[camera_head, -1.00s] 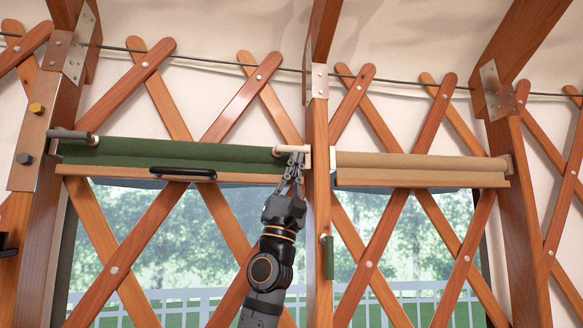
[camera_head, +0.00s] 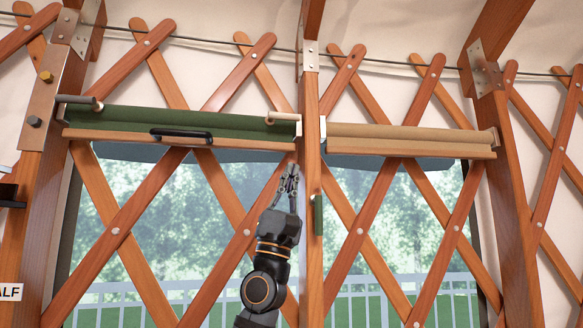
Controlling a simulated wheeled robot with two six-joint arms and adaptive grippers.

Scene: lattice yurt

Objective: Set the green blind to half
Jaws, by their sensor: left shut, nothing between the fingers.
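The green blind (camera_head: 230,125) is rolled up at the top of the left window, with a wooden bar (camera_head: 240,143) along its lower edge. A black handle (camera_head: 181,134) sits on that bar. A grey peg (camera_head: 78,100) is at the blind's left end and a pale peg (camera_head: 284,117) at its right end. My left gripper (camera_head: 290,168) is shut and empty, just below the blind's right end and apart from it. My right gripper is not in view.
A tan blind (camera_head: 400,138) is rolled up over the right window. A wooden post (camera_head: 311,220) stands close right of my gripper, with a small green tag (camera_head: 318,214) on it. Crossed lattice slats span the windows.

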